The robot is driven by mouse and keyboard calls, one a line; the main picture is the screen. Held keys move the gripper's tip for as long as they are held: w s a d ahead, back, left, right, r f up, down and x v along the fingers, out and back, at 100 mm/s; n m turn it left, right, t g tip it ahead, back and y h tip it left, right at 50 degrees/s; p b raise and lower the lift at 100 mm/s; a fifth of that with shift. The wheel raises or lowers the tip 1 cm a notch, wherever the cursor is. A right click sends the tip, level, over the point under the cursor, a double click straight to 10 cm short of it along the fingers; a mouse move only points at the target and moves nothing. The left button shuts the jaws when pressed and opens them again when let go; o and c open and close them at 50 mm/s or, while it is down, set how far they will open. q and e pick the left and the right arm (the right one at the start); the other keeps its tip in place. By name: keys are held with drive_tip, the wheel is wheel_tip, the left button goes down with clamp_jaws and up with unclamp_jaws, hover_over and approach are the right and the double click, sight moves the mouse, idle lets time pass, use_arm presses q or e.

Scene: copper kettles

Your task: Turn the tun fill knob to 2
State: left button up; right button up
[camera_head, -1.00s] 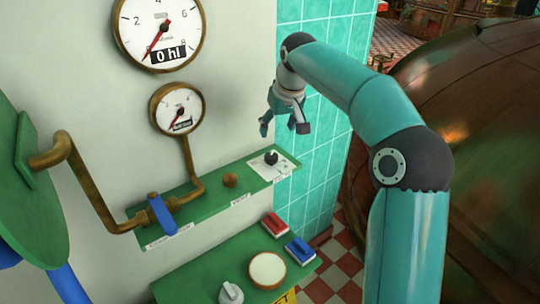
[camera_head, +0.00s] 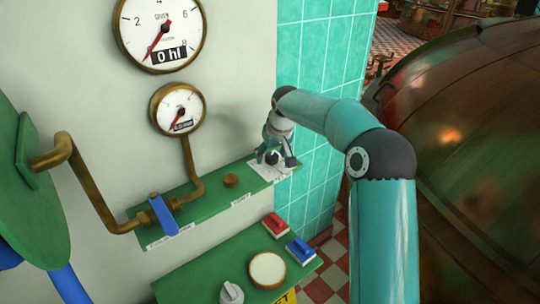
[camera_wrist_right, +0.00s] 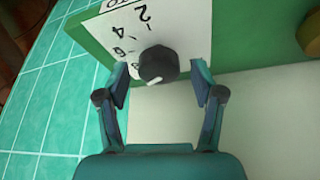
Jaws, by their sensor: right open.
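The tun fill knob (camera_head: 271,157) is a small black knob on a white scale plate (camera_head: 262,170) at the right end of the green wall shelf. In the right wrist view the knob (camera_wrist_right: 157,64) has a white pointer mark at its lower edge, and the plate (camera_wrist_right: 122,35) shows the numbers 2, 4, 6. My right gripper (camera_head: 276,161) is open, its fingers on either side of the knob. In the wrist view the fingertips of my right gripper (camera_wrist_right: 157,72) stand apart from the knob, with gaps on both sides. My left gripper is not in view.
The green shelf (camera_head: 215,203) also carries a brass knob (camera_head: 231,180) and a blue-handled valve (camera_head: 162,214). Two gauges (camera_head: 160,30) hang above. A lower green panel (camera_head: 205,268) holds red and blue switches (camera_head: 274,226) and a grey knob (camera_head: 231,292). Teal tiles are at right.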

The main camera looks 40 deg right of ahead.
drive_tip(key=shift+c, duration=0.3)
drive_tip(key=c, duration=1)
drive_tip(key=shift+a+f, duration=0.1)
drive_tip(key=shift+a, duration=0.1)
drive_tip(key=shift+c, duration=0.4)
drive_tip(key=shift+d, duration=0.1)
